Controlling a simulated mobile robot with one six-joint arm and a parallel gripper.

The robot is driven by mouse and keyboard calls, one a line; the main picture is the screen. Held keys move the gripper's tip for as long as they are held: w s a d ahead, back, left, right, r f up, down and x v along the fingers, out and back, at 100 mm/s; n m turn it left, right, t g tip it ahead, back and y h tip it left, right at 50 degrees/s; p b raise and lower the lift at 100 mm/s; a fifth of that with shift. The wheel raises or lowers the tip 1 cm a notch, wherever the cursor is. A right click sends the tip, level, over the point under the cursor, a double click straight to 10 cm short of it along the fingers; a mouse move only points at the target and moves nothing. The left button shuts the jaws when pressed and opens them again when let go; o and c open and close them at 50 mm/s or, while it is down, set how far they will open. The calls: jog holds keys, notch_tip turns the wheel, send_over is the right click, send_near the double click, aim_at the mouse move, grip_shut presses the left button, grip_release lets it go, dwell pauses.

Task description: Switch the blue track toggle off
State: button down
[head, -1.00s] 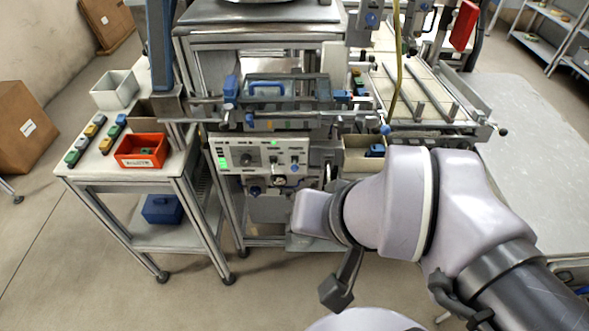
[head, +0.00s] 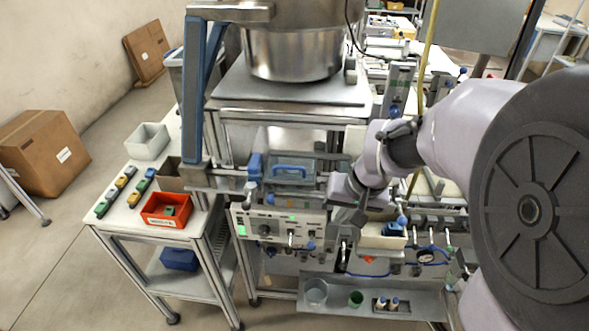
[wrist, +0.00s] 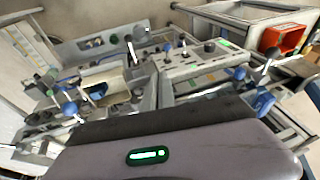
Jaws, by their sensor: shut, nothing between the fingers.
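The pale control panel (head: 277,226) is on the front of the machine, left of my gripper. It has a dark round knob (head: 264,230), small switches and lit green indicators. A blue-tipped switch (head: 311,246) shows at its lower right. I cannot read the labels, so I cannot tell for sure which is the blue track toggle or its position. The panel also shows in the wrist view (wrist: 196,66), with a lit green display. My gripper (head: 352,216) is shut and empty, just right of the panel and apart from the switches. Its fingertips are hard to make out.
A blue handle (head: 289,170) and rails lie above the panel. A grey lower shelf (head: 335,303) holds cups and small bottles. A red bin (head: 168,222) stands on the left side table. My arm covers the right side.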

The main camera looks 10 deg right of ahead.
jog(key=b, duration=0.4)
send_over(311, 241)
jog(key=s+d, duration=0.2)
jog(key=d, duration=0.1)
notch_tip(311, 241, down, 10)
jog(key=f, duration=0.1)
jog(key=a+f, duration=0.1)
jog(key=shift+w+a+f+b, duration=0.25)
jog(key=shift+a+f+b, duration=0.1)
jog(key=shift+f, duration=0.05)
